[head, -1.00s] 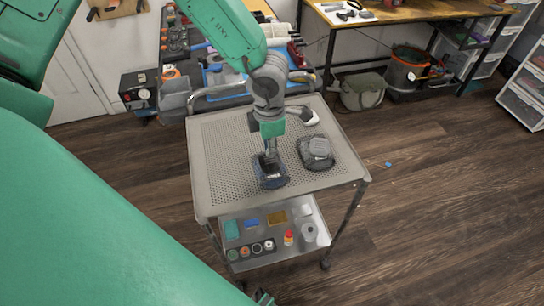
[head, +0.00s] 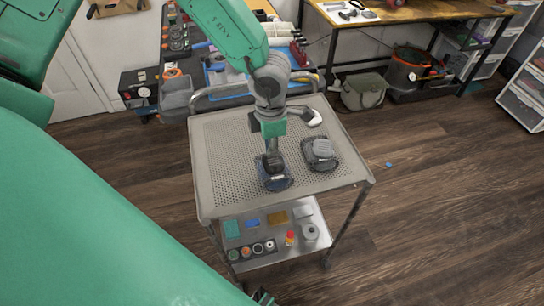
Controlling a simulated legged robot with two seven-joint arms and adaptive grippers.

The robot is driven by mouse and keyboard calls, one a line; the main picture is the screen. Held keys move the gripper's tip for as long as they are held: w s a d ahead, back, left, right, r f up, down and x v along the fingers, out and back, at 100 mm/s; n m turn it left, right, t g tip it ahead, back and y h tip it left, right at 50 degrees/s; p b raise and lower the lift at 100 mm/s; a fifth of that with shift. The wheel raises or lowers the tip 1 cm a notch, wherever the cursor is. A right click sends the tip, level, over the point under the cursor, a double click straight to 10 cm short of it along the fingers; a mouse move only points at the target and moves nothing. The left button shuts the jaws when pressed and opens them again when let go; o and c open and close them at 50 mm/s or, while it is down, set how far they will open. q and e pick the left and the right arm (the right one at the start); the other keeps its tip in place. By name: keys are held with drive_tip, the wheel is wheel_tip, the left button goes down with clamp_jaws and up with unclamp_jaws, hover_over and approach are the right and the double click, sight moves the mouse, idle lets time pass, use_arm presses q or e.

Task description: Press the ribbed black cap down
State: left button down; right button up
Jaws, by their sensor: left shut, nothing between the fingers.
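Two dark, squat devices sit on the perforated top of a grey metal cart (head: 222,200). The nearer, blue-black device (head: 277,184) is under my left gripper (head: 272,163). The gripper points down, is shut and holds nothing. Its dark fingertips are at the top of this device; they blend with it, so I cannot tell whether they touch it. A ribbed black cap cannot be made out clearly there. The second device (head: 320,153), just to the right, has a ribbed dark-grey top and stands clear of the gripper. My right gripper is not in view.
A white-tipped object (head: 313,116) lies behind the devices. The cart's lower shelf (head: 283,250) holds small parts, jars and coloured boxes. A cluttered bench stands behind, with a green-grey bag (head: 363,92) on the floor. The cart top's left side is clear.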

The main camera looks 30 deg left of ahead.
sight(273, 160)
use_arm(q)
drive_tip(key=shift+d, duration=0.75)
drive_tip(key=shift+a+f, duration=0.65)
drive_tip(key=shift+d+f+b, duration=0.35)
drive_tip(key=shift+d+b, duration=0.1)
drive_tip(key=shift+d, duration=0.1)
drive_tip(key=shift+a+f, duration=0.35)
drive_tip(key=shift+a, duration=0.05)
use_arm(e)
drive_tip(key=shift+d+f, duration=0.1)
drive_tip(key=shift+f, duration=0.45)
use_arm(q)
drive_tip(key=shift+d, duration=0.25)
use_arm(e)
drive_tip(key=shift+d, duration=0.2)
use_arm(q)
drive_tip(key=shift+a+f, duration=0.1)
drive_tip(key=shift+f, duration=0.15)
